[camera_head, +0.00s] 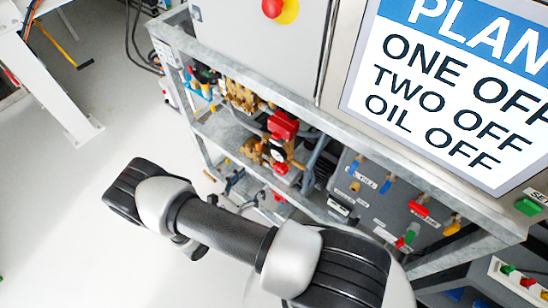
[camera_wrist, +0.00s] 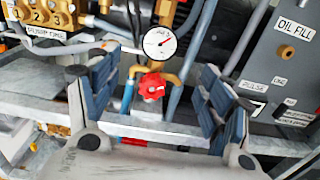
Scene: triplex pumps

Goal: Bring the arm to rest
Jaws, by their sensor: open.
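My gripper (camera_wrist: 155,108) shows in the wrist view with its two blue-padded fingers apart and nothing between them. Beyond the gap are a red knob (camera_wrist: 152,86) and a round white gauge (camera_wrist: 160,42) on brass pipework; the fingers look apart from both. In the head view my arm (camera_head: 225,228) stretches across the lower middle, in front of the pump frame. The gripper itself cannot be made out in the head view.
A grey metal frame (camera_head: 270,92) holds pumps and a valve panel (camera_head: 385,200) with coloured handles. A sign (camera_head: 455,85) reads "ONE OFF, TWO OFF, OIL OFF". An "OIL FILL" panel (camera_wrist: 283,60) stands right of my gripper.

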